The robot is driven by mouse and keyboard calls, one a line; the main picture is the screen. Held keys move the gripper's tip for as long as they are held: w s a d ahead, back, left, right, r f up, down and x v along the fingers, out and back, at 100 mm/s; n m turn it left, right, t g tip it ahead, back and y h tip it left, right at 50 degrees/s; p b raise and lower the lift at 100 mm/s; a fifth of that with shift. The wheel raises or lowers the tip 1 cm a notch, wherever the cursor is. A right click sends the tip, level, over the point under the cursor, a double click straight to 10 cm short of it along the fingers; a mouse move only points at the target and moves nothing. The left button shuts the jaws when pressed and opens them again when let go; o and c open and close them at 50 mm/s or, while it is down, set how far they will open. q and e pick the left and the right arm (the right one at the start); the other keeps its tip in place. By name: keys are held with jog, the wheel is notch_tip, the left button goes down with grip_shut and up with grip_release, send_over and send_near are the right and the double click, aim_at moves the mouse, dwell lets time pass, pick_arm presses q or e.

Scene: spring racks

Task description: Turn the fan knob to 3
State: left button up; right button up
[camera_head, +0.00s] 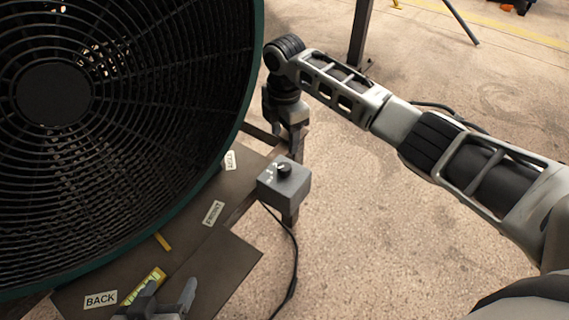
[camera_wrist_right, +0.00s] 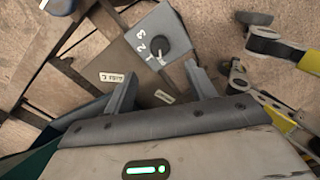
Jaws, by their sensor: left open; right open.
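The fan knob (camera_head: 284,170) is a small black dial on top of a grey control box (camera_head: 290,190). It also shows in the right wrist view (camera_wrist_right: 151,43), with the marks 1, 2 and 3 beside it. I cannot tell which mark it points to. My right gripper (camera_head: 289,125) is open and empty just beyond the box in the head view, apart from the knob. In the right wrist view its fingers (camera_wrist_right: 163,80) are spread, with the knob ahead of them. My left gripper (camera_head: 170,292) is open at the bottom of the head view, away from the knob.
A large black fan (camera_head: 120,120) with a green rim fills the left. Its dark base plate (camera_head: 225,265) bears labels FRONT (camera_head: 213,213) and BACK (camera_head: 100,299). A black cable (camera_head: 292,265) hangs from the box. The floor right of the box is clear.

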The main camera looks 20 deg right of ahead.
aim_at(284, 166)
notch_tip(284, 166, down, 10)
jog(key=shift+f+b, duration=0.25)
jog(key=shift+b, duration=0.4)
jog(key=c, duration=1)
